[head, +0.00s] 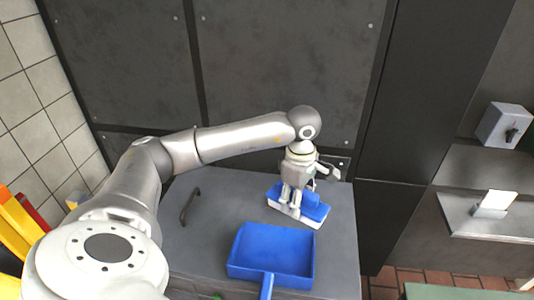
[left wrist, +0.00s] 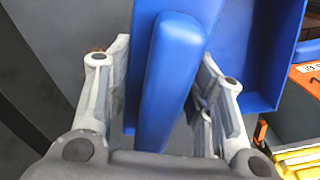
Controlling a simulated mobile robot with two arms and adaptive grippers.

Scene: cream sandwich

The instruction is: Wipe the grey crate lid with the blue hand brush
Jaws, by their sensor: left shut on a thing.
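The blue hand brush (head: 313,207) lies on the grey crate lid (head: 205,232), toward its far right part, with its pale bristle edge low against the lid. My left gripper (head: 291,202) is over the brush from above. In the left wrist view my left gripper (left wrist: 155,95) has its fingers on both sides of the blue brush handle (left wrist: 172,70), shut on it. Whether the bristles press on the lid cannot be told. My right gripper is not in view.
A blue dustpan (head: 272,250) lies on the lid in front of the brush; it also shows in the left wrist view (left wrist: 265,60). A dark handle (head: 189,207) is at the lid's left. Dark wall panels (head: 285,60) stand behind. Yellow parts (head: 14,225) are at far left.

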